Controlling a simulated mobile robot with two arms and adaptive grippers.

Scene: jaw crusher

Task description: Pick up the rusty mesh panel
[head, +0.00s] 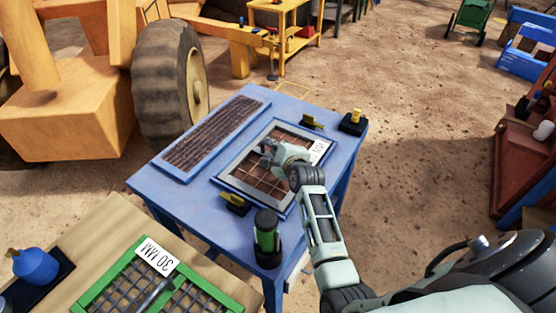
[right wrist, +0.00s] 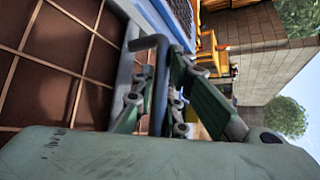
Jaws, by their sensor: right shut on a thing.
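The rusty mesh panel (head: 262,180) has a brown grid in a grey-blue frame and a white label at its far right end. It lies on or just over the blue table (head: 215,222); I cannot tell if there is a gap. In the right wrist view the gripper (right wrist: 160,88) is shut on a dark bar handle (right wrist: 153,43) beside the mesh (right wrist: 55,65). My left gripper is not in view.
A slatted panel in a blue frame (head: 187,172) lies to the left. Yellow-and-black clamps (head: 235,201) (head: 312,121) sit beside the mesh panel. A green-and-black cylinder (head: 267,235) stands at the near corner. A green-framed panel (head: 112,272) lies on the wooden table in front.

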